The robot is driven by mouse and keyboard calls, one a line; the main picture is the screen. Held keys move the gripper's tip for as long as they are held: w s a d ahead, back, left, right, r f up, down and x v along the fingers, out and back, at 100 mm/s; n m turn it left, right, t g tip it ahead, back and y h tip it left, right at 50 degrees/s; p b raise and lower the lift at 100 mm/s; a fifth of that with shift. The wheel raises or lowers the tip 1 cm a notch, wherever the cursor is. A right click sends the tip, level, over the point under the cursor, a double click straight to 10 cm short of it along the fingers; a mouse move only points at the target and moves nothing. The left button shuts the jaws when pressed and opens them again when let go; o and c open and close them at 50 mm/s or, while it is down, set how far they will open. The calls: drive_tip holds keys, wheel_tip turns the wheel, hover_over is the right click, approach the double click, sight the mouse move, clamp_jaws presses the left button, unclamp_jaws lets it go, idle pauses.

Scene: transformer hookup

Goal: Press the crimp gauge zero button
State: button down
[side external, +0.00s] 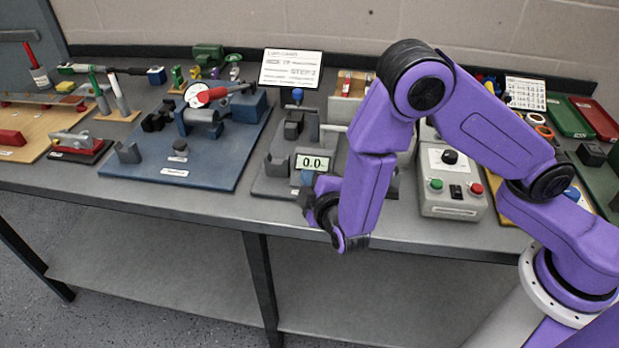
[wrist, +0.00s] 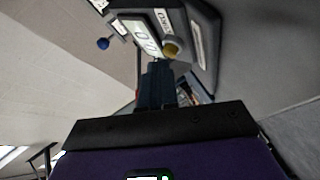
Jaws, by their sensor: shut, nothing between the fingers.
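The crimp gauge stands on a grey base plate near the front edge of the bench. In the side external view its display (side external: 312,162) reads about 0.0. In the wrist view the display (wrist: 143,37) is seen at a steep angle, with a round yellowish button (wrist: 172,48) beside it. My gripper (wrist: 156,66) is shut and empty, its fingertips just short of or at the button; I cannot tell whether they touch. In the side view my gripper (side external: 308,188) is in front of the gauge and hides its lower part and the button.
A blue ball-topped lever (side external: 297,95) rises behind the gauge. A grey control box (side external: 450,200) with green and red buttons stands to the right. A blue plate (side external: 215,178) with a clamp fixture lies to the left. The bench's front edge is close below my gripper.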

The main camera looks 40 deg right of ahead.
drive_tip(key=shift+s+a+r, duration=0.2)
drive_tip(key=shift+r, duration=0.15)
drive_tip(key=r, duration=0.1)
drive_tip(key=s+a+r, duration=0.2)
drive_tip(key=r, duration=0.1)
drive_tip(key=shift+a, duration=0.1)
idle(0.5)
idle(0.6)
